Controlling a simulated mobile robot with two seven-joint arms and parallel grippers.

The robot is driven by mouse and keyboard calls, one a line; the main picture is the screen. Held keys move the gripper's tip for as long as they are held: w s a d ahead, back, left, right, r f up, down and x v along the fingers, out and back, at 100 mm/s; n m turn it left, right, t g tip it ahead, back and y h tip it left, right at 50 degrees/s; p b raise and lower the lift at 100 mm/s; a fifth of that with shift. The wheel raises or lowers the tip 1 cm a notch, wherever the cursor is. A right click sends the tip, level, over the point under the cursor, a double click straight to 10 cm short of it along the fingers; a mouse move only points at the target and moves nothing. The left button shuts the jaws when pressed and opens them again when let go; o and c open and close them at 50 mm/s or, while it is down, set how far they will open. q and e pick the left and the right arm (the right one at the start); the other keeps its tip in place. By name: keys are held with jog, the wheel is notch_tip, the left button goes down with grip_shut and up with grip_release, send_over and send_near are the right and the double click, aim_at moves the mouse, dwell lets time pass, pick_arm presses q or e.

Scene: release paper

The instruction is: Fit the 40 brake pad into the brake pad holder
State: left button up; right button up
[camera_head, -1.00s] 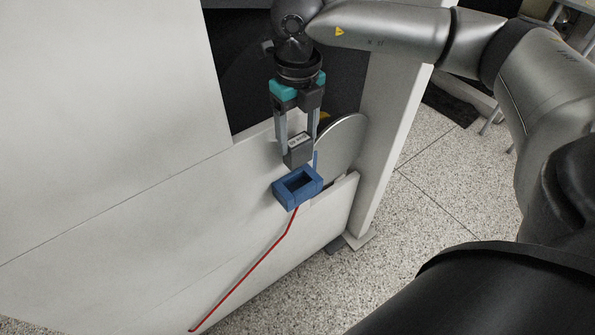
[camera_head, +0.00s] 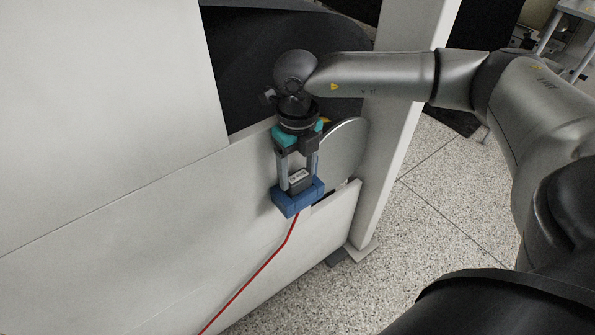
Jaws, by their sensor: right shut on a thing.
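The blue brake pad holder (camera_head: 290,205) is an open-topped block on the light panel, near the middle of the head view. My right gripper (camera_head: 298,176) points down just above it and is shut on the dark grey brake pad (camera_head: 299,181), which has a small pale label. The pad's lower part is down inside the holder's opening and hidden by its front wall. How deep it sits cannot be told. My left gripper is not in view.
A grey metal disc (camera_head: 345,146) stands right behind the holder. A red cable (camera_head: 262,268) runs down from the holder. A white post (camera_head: 400,125) rises on the right, with open speckled floor (camera_head: 440,185) beyond it.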

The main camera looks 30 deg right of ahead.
aim_at(297, 176)
jog(key=o, duration=1.5)
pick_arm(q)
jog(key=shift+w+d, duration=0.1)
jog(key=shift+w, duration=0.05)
pick_arm(e)
jog(key=shift+r, duration=0.35)
notch_tip(297, 176, up, 2)
jog(key=shift+r+p, duration=0.1)
jog(key=shift+p, duration=0.6)
pick_arm(q)
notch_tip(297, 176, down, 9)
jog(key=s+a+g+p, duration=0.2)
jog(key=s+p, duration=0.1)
jog(key=p, duration=0.1)
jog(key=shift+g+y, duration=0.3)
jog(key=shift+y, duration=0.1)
pick_arm(e)
jog(key=shift+r, duration=4.65)
